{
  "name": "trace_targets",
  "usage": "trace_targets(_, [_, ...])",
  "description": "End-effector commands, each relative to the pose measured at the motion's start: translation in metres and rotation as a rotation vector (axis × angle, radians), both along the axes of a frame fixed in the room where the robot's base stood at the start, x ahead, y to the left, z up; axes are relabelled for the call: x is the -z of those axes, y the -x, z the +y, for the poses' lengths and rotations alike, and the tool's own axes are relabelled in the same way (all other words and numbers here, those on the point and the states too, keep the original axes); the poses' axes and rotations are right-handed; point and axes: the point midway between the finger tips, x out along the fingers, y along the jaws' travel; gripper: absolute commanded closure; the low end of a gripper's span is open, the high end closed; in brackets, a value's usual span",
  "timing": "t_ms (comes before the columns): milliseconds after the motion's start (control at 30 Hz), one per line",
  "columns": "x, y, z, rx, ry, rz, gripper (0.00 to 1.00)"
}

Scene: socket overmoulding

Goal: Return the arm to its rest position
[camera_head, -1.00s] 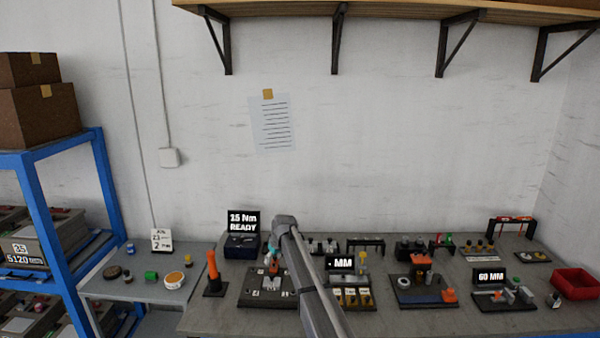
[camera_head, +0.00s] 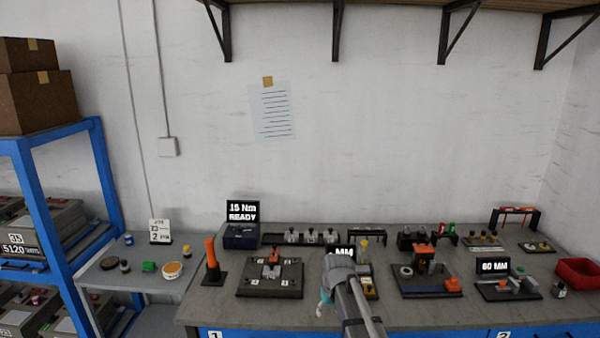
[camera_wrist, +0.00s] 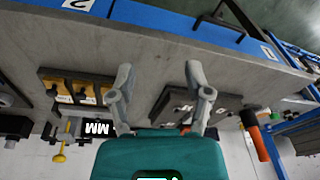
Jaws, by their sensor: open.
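My arm (camera_head: 358,302) reaches up from the bottom of the head view, over the front of the grey workbench (camera_head: 225,312). My gripper (camera_wrist: 160,95) shows in the wrist view with its two grey fingers spread apart and nothing between them. In the head view the gripper is mostly hidden behind my arm; only a small teal part shows at its left. Behind the fingers in the wrist view lie the bench top and its blue front edge. The fingers appear clear of the bench fixtures.
A dark fixture plate (camera_head: 270,280) and an orange-handled tool (camera_head: 211,258) stand left of my arm. A fixture with orange parts (camera_head: 425,268), a "60 MM" display (camera_head: 493,266) and a red bin (camera_head: 577,272) stand right. A blue shelf rack (camera_head: 45,205) is at far left.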

Motion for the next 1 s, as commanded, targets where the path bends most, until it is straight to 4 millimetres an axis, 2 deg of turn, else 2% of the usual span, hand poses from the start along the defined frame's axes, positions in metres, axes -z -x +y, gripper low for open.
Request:
trace_targets(33, [0.010, 0.034, -0.015, 0.037, 0.008, 0.017, 0.35])
trace_targets(200, [0.027, 0.109, -0.050, 0.162, 0.035, 0.076, 0.35])
trace_targets(300, [0.034, 0.145, -0.066, 0.224, 0.050, 0.103, 0.35])
trace_targets(400, [0.038, 0.170, -0.076, 0.270, 0.061, 0.125, 0.35])
trace_targets(500, [0.041, 0.185, -0.082, 0.299, 0.069, 0.137, 0.35])
trace_targets(600, [0.041, 0.191, -0.085, 0.313, 0.072, 0.144, 0.35])
trace_targets(1000, [0.040, 0.190, -0.085, 0.313, 0.072, 0.144, 0.35])
